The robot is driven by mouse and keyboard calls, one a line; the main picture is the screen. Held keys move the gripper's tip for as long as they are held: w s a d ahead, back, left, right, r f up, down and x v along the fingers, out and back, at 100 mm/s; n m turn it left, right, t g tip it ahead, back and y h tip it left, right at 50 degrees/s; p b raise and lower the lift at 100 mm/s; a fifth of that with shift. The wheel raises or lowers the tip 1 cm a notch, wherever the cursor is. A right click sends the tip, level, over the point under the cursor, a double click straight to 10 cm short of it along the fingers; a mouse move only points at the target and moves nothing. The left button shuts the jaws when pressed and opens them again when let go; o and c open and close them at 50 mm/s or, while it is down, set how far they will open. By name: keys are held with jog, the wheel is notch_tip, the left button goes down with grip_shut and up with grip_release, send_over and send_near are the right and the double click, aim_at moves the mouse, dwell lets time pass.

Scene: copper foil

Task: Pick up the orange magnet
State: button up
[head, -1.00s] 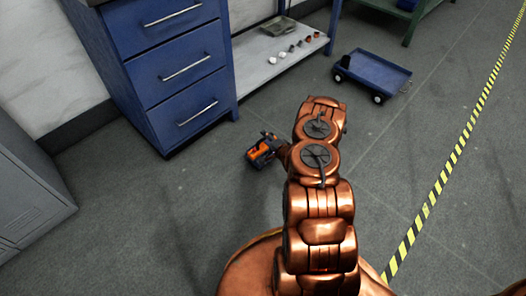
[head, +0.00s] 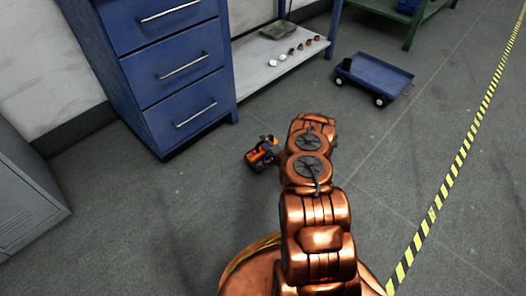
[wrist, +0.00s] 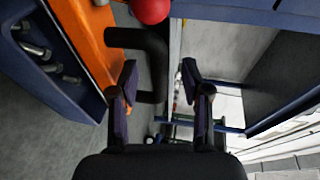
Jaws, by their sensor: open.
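The orange magnet (head: 260,155) is an orange block with black parts, low over the grey floor in front of the blue drawer cabinet in the head view. In the wrist view its orange body (wrist: 92,35) is close at the upper left, with a black U-shaped bar (wrist: 155,45) and a red ball (wrist: 150,10). My gripper (wrist: 158,72) is open, and the bar lies across the gap between its fingers. I cannot tell whether the fingers touch it. My gripper also shows beside the magnet in the head view (head: 269,144), partly hidden by my copper arm.
The blue drawer cabinet (head: 178,75) stands behind the magnet. Right of it a low shelf (head: 262,68) bears a grey tray (head: 279,30) and several small pieces. A blue cart (head: 375,75) stands at the upper right. A grey locker (head: 25,205) is at the left. The floor between is clear.

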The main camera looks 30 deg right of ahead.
jog(key=shift+w+f, duration=0.25)
jog(key=shift+w, duration=0.7)
jog(key=shift+c, duration=0.5)
grip_shut()
